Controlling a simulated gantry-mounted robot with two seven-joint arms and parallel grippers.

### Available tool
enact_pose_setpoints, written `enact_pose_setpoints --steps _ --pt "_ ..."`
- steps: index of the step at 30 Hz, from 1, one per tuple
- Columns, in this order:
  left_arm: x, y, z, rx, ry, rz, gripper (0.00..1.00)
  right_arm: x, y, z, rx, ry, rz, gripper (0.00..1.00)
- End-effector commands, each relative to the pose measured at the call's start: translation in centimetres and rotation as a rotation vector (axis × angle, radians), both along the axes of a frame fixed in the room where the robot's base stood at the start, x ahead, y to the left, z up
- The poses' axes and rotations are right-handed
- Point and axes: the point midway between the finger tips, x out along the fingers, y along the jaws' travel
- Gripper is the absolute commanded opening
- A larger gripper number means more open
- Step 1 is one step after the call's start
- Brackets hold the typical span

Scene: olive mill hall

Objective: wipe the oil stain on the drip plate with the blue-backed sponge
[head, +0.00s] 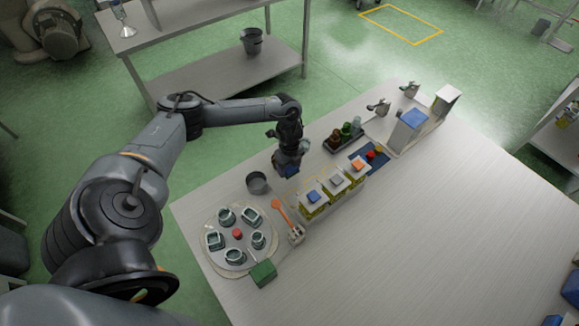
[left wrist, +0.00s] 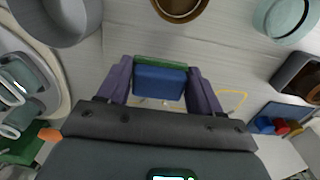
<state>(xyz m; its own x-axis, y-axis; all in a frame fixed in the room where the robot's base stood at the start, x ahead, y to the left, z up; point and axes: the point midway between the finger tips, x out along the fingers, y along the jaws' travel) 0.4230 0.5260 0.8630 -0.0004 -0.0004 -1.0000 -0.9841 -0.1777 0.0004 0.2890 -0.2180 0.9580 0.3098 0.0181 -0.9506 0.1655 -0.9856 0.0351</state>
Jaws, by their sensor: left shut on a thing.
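My left gripper (head: 287,163) is shut on the blue-backed sponge (left wrist: 160,80), which shows blue with a green edge between the two purple-grey fingers in the left wrist view. In the head view the sponge (head: 291,171) is a small dark blue patch under the gripper, over the table's back left part. I cannot tell whether it touches the surface below. A thin yellow outline (left wrist: 236,98) lies on the table just right of the fingers. I cannot make out the drip plate or the oil stain; the gripper and sponge may hide them. My right gripper is not in view.
A grey metal pot (head: 256,183) stands left of the gripper, and a round tray (head: 223,263) with several cups lies nearer. Several yellowish containers (head: 337,184) stand in front. A dark tray (head: 346,145) and a blue mat (head: 385,156) lie right.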

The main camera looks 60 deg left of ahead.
Motion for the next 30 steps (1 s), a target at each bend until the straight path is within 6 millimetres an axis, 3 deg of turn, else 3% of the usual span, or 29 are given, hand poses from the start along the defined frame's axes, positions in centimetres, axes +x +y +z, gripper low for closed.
enact_pose_setpoints --steps 3,12,25,30 --pt "0.0 0.1 1.6 0.0 -0.001 0.002 0.36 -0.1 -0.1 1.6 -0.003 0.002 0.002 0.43" --pt "-0.2 0.2 3.6 0.0 0.0 0.004 0.36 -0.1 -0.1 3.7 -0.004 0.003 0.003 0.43" --pt "-0.1 0.1 3.6 0.0 -0.001 0.008 0.36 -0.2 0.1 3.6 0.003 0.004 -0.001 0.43" --pt "0.6 -1.4 3.7 -0.001 -0.001 0.051 0.36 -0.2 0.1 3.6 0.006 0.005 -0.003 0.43"
